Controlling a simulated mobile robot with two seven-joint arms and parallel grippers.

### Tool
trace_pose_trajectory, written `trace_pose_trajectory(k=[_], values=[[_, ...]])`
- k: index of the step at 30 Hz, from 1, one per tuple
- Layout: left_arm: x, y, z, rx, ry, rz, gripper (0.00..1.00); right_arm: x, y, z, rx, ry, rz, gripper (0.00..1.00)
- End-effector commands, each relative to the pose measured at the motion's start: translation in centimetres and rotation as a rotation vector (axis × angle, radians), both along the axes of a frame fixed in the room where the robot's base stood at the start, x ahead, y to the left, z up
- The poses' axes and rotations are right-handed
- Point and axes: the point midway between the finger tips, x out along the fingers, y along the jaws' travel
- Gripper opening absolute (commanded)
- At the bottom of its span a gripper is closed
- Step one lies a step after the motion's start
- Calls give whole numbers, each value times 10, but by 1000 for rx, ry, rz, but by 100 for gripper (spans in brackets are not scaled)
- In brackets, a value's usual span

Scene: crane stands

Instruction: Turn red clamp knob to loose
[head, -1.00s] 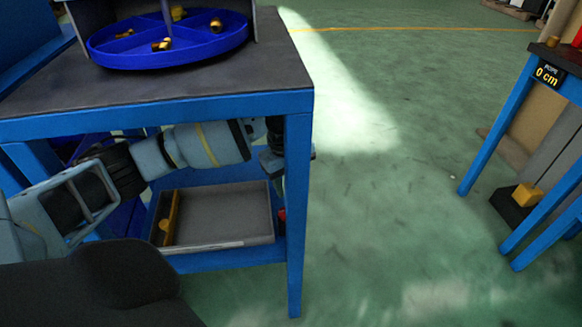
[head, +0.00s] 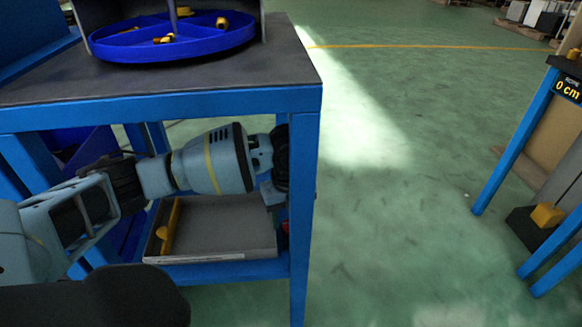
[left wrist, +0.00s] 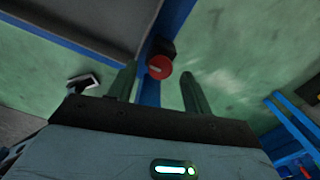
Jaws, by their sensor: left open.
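The red clamp knob (left wrist: 159,66) is a round red disc with a pale mark on its face and a dark body behind it, by the blue leg in the left wrist view. In the head view only a small red bit (head: 285,229) shows low beside the front leg, mostly hidden. My left gripper (left wrist: 158,72) is open; its two fingers stand on either side of the knob in the picture, with no contact visible. In the head view the left hand (head: 276,165) is under the bench top, behind the front leg. My right gripper is not in view.
The blue bench (head: 306,190) has a dark top with a blue divided tray (head: 125,52) of brass parts. A grey bin (head: 215,262) with a yellow piece lies on its lower shelf. Another blue stand (head: 510,150) is at right. The green floor between them is clear.

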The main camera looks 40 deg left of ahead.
Motion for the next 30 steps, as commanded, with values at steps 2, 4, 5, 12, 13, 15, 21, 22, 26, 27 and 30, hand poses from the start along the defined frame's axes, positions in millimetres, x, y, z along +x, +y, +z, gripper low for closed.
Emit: trace_pose_trajectory(k=[2,4,5,12,13,15,21,22,26,27,30], values=[[0,0,-9,0,1,0,50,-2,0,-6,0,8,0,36],[0,0,-10,1,0,1,50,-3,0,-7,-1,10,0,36],[0,0,-11,0,-1,1,50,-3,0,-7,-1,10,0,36],[0,0,-9,0,-1,1,43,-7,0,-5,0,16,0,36],[0,0,-9,0,-2,1,40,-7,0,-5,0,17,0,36],[0,0,-9,0,-2,1,30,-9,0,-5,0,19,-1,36],[0,0,-9,0,-1,1,5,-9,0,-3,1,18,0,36],[0,0,-9,0,-1,1,5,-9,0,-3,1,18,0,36],[0,0,-9,1,0,8,5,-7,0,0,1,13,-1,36],[0,0,-8,1,0,14,5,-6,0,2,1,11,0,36],[-1,0,-7,1,0,41,5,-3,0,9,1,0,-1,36]])
